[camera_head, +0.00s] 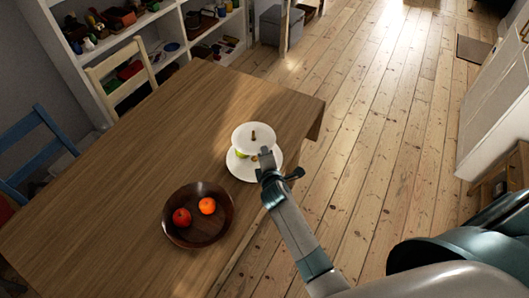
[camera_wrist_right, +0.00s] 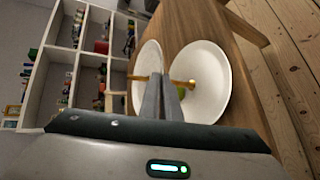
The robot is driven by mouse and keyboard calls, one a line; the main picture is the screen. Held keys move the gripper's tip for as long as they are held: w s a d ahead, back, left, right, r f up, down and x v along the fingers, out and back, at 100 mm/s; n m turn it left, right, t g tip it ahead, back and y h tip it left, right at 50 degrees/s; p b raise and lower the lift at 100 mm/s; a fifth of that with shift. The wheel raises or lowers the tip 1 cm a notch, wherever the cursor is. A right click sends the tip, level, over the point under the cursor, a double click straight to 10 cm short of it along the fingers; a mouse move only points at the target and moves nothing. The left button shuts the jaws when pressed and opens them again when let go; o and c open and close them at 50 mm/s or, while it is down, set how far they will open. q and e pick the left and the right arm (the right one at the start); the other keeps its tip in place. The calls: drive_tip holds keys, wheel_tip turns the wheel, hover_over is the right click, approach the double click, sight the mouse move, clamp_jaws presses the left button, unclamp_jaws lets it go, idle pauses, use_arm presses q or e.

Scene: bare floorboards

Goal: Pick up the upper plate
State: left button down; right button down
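A two-tier stand is on the wooden table. Its white upper plate (camera_head: 241,134) has a small brown-gold knob, and its larger white lower plate (camera_head: 240,174) lies beneath. Something yellow-green shows between the plates. My right gripper (camera_head: 266,155) reaches in at the near right edge of the upper plate. In the right wrist view the fingers (camera_wrist_right: 164,80) are close together, with the upper plate (camera_wrist_right: 147,57) to their left and the lower plate (camera_wrist_right: 212,62) to their right. They hide part of the gold stem. I cannot tell if they grip anything. My left gripper is not in view.
A dark bowl (camera_head: 190,234) with a red fruit (camera_head: 182,218) and an orange fruit (camera_head: 207,206) stands left of the stand on the table (camera_head: 130,165). A pale chair (camera_head: 121,75) and a blue chair (camera_head: 37,150) are at the far side. Bare floor lies right of the table.

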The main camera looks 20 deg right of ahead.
wheel_tip(320, 180, up, 7)
drive_tip(key=s+a, duration=0.2)
drive_tip(key=s, duration=0.6)
drive_tip(key=s+a, duration=0.2)
drive_tip(key=s, duration=0.7)
drive_tip(key=shift+s+a+f+p, duration=0.15)
drive_tip(key=shift+a+f+p, duration=0.15)
drive_tip(key=shift+a+f, duration=0.1)
drive_tip(key=w+r+m+g+h+b, duration=0.1)
drive_tip(key=r+b, duration=0.6)
drive_tip(key=b, duration=0.8)
drive_tip(key=w+m+h, duration=0.1)
drive_tip(key=w+h, duration=0.1)
drive_tip(key=shift+w+a+m+b, duration=0.15)
drive_tip(key=shift+w+m+b, duration=0.15)
drive_tip(key=shift+m+b, duration=0.1)
